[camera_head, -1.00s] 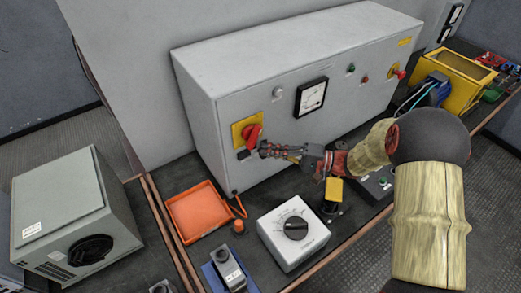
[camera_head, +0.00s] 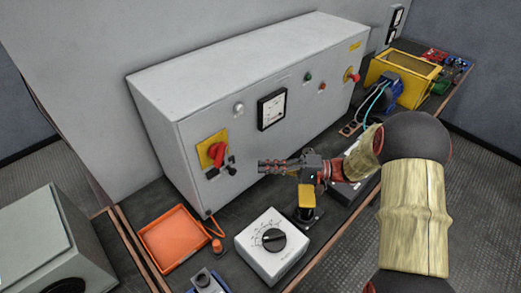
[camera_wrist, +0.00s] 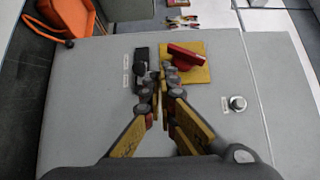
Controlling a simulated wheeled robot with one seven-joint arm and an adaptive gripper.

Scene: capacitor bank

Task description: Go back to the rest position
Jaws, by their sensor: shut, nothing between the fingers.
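My gripper (camera_head: 268,166) is shut and empty, held in front of the grey cabinet (camera_head: 160,95), apart from its front face. To its left on the cabinet, a red rotary handle (camera_head: 218,155) sits on a yellow plate (camera_head: 205,147). A small black fitting (camera_head: 232,168) is just below and right of the handle. In the wrist view my gripper's fingers (camera_wrist: 160,72) come together in front of the black fitting (camera_wrist: 141,75) and beside the red handle (camera_wrist: 185,57). The fingertips partly hide the yellow plate.
An orange tray (camera_head: 173,238) lies at the front left. A white box with a black dial (camera_head: 272,245) stands at the front. A yellow block (camera_head: 306,196) is just below my gripper. A yellow frame (camera_head: 405,72) stands at the back right. A grey box (camera_head: 45,240) is at far left.

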